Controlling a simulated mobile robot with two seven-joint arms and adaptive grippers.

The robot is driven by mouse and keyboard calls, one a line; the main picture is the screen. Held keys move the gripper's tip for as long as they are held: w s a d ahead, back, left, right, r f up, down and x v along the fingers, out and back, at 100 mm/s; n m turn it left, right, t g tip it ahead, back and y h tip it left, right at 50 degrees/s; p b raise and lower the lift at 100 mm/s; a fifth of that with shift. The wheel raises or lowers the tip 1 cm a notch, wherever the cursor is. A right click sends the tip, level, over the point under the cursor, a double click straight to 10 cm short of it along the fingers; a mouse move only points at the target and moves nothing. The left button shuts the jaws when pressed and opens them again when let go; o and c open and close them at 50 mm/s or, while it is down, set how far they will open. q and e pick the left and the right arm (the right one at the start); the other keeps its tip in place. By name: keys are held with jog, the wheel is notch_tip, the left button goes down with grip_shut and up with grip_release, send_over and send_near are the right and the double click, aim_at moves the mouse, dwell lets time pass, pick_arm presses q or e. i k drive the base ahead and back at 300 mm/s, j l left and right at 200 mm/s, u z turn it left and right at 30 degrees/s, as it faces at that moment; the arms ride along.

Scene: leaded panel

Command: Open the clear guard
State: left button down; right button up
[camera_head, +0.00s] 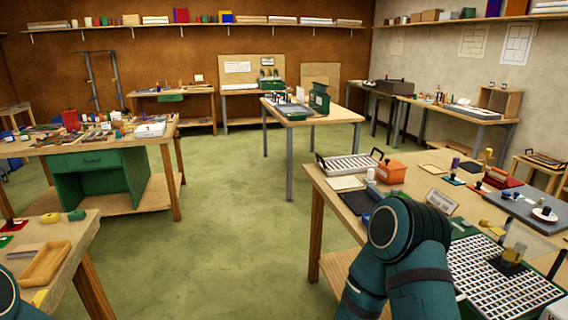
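A clear panel (520,240), which looks like the guard, stands tilted over a small dark block (509,263) at the right. Both are on a green machine with a white grid top (490,283) on the near right table. I cannot tell how the panel is hinged or whether it is up or down. My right arm comes up from the bottom and bends just left of the grid top; its gripper is out of the frame. Only a bit of my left arm shows at the lower left edge; its gripper is also out of view.
The near right table (330,187) also holds an orange box (391,171), a white-grid tray (348,167), a grey board (515,208) and several small tools. A wooden bench (75,250) stands at the lower left. Green floor (230,230) lies clear between them.

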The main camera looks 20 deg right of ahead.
aim_at(484, 222)
jog(key=i+z, duration=0.3)
jog(key=z, duration=0.15)
jog(key=i+j+z, duration=0.15)
jog(key=z, duration=0.35)
jog(key=i+j+z, duration=0.3)
jog(key=z, duration=0.15)
jog(key=i+j+z, duration=0.2)
jog(key=z, duration=0.25)
jog(key=i+j+z, duration=0.15)
jog(key=j+z, duration=1.2)
jog(key=j, duration=0.2)
jog(key=j+z, duration=0.45)
